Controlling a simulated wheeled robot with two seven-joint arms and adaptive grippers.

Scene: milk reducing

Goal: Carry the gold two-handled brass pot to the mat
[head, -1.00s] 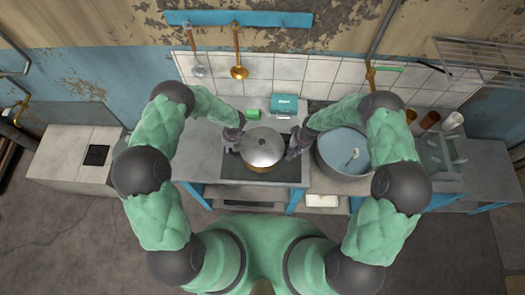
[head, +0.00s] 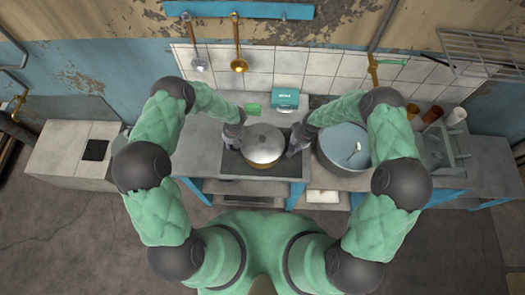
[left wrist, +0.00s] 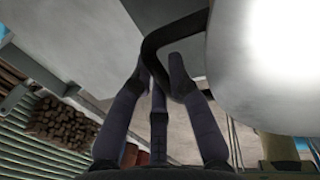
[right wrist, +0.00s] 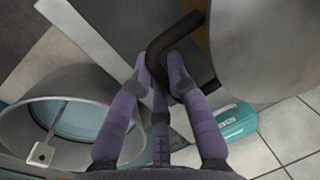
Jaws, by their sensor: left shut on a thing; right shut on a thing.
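The gold two-handled pot (head: 263,164) has a silver lid-like top and stands or hovers over a dark square area (head: 292,172) on the counter; whether it touches is unclear. I cannot tell if this dark area is the mat. My left gripper (head: 235,139) is at the pot's left side; in the left wrist view its fingers (left wrist: 161,68) close around a black handle (left wrist: 180,30). My right gripper (head: 295,143) is at the right side; in the right wrist view its fingers (right wrist: 158,75) close around the other dark handle (right wrist: 180,38).
A large grey pot (head: 330,158) with pale liquid and a ladle stands close on the right. A teal box (head: 285,98) and a green item (head: 254,108) are behind. A smaller black square (head: 96,150) lies on the left cabinet. Ladles (head: 238,65) hang on the wall.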

